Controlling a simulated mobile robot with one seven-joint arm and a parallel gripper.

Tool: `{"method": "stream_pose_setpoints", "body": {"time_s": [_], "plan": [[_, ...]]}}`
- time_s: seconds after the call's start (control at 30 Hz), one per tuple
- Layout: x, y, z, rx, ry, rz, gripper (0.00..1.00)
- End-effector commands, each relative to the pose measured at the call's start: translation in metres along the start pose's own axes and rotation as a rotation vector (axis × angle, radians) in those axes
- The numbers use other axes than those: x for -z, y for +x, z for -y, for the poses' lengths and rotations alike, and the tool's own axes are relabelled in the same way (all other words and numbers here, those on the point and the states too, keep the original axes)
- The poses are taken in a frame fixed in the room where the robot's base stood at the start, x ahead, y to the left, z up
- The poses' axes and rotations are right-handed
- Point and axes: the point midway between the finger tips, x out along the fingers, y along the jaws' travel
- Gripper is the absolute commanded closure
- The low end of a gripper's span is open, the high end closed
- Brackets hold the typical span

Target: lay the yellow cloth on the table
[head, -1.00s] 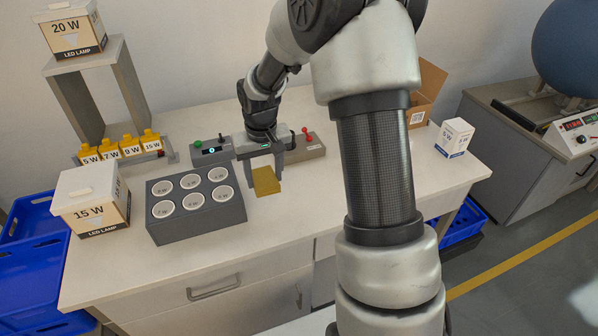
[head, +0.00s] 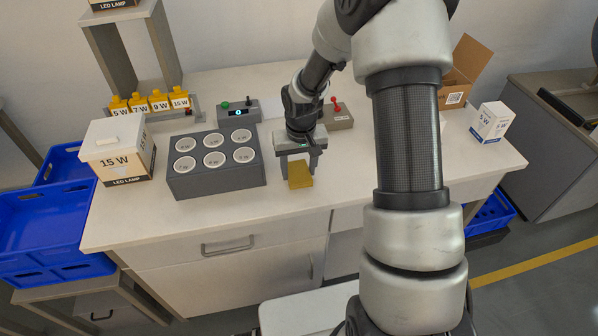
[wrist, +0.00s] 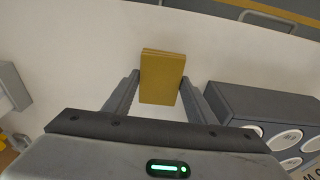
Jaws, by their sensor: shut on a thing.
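The yellow cloth (head: 300,175) is a small folded pad in the head view. My gripper (head: 299,166) is shut on it over the bare table top (head: 360,178), to the right of the dark grey tester block. In the wrist view the cloth (wrist: 162,78) stands out between the two fingers of my gripper (wrist: 160,95). I cannot tell whether the cloth touches the table.
The grey block (head: 215,183) with several round sockets stands just left of my gripper. A 15 W lamp box (head: 120,160) stands left. The table's front right is clear.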

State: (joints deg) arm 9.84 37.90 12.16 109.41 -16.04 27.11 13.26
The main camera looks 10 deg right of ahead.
Motion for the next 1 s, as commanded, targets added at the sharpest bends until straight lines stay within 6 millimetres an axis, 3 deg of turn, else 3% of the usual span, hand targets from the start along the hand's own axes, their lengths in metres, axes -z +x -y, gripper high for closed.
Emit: {"method": "stream_pose_setpoints", "body": {"time_s": [0.1, 0.47, 0.5, 0.57, 0.87, 1.0], "plan": [[-0.002, 0.014, 0.000, 0.000, 0.000, 0.001, 0.70], [-0.002, 0.019, 0.000, 0.000, 0.000, 0.000, 0.70], [-0.002, 0.017, 0.000, 0.000, 0.000, -0.001, 0.43], [-0.002, 0.017, 0.000, 0.000, 0.000, -0.001, 0.32], [-0.002, 0.016, 0.000, 0.000, 0.000, -0.001, 0.31], [0.000, 0.005, 0.000, 0.000, 0.000, -0.003, 0.31]]}}
